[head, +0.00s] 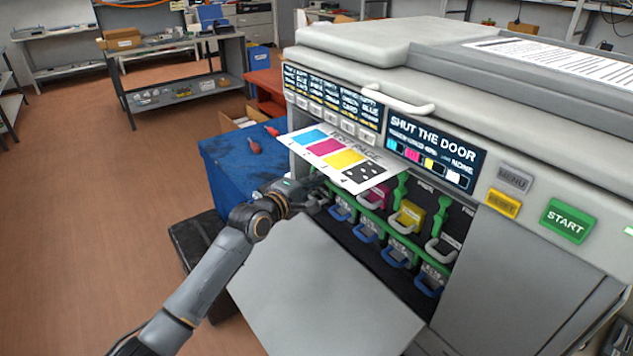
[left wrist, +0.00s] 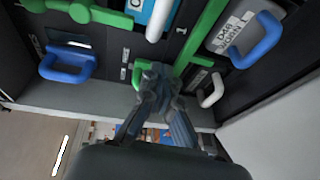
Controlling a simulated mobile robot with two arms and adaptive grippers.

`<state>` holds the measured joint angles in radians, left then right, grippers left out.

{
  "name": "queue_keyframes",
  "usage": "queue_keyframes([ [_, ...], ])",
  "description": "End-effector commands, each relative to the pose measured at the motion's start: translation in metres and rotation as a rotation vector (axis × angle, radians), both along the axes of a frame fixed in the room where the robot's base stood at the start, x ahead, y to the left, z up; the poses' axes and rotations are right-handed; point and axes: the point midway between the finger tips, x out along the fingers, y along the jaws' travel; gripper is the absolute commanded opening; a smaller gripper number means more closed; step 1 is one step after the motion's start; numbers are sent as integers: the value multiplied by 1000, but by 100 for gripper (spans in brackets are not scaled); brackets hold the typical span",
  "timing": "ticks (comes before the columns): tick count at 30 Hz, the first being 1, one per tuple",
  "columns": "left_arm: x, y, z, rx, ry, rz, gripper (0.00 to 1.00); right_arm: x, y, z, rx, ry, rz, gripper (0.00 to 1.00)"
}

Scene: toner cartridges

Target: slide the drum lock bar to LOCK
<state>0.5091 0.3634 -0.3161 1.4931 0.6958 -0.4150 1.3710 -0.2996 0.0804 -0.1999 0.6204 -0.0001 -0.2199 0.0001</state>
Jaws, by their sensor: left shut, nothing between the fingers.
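The green drum lock bar (head: 385,222) runs along the open printer bay, between the upper cartridges and the lower drum units with blue handles. In the left wrist view a green rail (left wrist: 203,32) ends near a green tab (left wrist: 139,72). My left gripper (head: 318,184) reaches into the left end of the bay. In the left wrist view my left gripper (left wrist: 155,72) is shut and empty, its fingertips beside the green tab; I cannot tell whether they touch. The LOCK marking is not readable. My right gripper is not in view.
The printer's front door (head: 325,295) hangs open below the bay. A sheet with colour patches (head: 340,157) juts out above my left gripper. The display (head: 432,150) reads SHUT THE DOOR. Blue drum handles (left wrist: 68,64) and white cartridge handles stick out nearby.

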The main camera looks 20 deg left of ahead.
Motion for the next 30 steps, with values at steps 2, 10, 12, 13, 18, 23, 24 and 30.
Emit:
queue_keyframes([
  [2,2,2,-2,0,0,0,0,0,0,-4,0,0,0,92],
  [10,7,9,-2,1,0,1,0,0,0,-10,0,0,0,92],
  [12,8,11,-1,1,0,1,0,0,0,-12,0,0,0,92],
  [13,9,12,-1,1,0,1,0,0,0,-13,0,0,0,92],
  [18,11,14,-1,1,1,0,0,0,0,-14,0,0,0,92],
  [23,2,19,1,1,3,1,0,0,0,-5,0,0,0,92],
  [24,-2,21,2,1,4,1,0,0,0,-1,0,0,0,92],
  [30,-24,32,2,1,3,1,0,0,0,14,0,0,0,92],
])
